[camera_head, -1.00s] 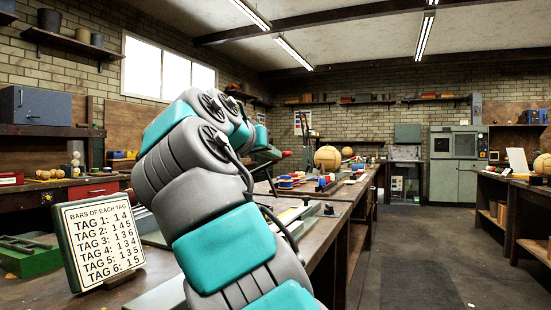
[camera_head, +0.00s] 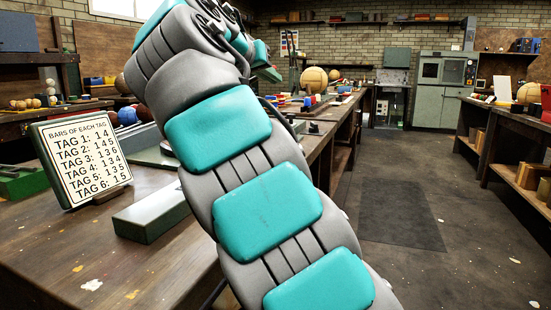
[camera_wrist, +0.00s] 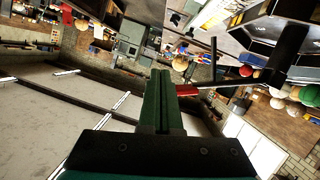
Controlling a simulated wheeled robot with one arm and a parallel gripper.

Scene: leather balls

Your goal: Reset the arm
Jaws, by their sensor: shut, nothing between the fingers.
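My arm (camera_head: 245,170) rises from the bottom of the head view, in grey and teal segments, and bends over near the top edge. The upper bend is cut off by the frame. My gripper (camera_wrist: 160,75) shows in the wrist view with its dark green fingers together and nothing between them. The fingers point into the room, clear of any surface. The wrist picture is strongly rotated, with the ceiling at lower left.
A workbench (camera_head: 150,265) lies left of my arm, with a tag sign (camera_head: 80,160), a grey-green block (camera_head: 152,215) and several balls behind. A tan ball (camera_head: 314,79) stands on the far bench. Open floor with a dark mat (camera_head: 388,215) lies to the right.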

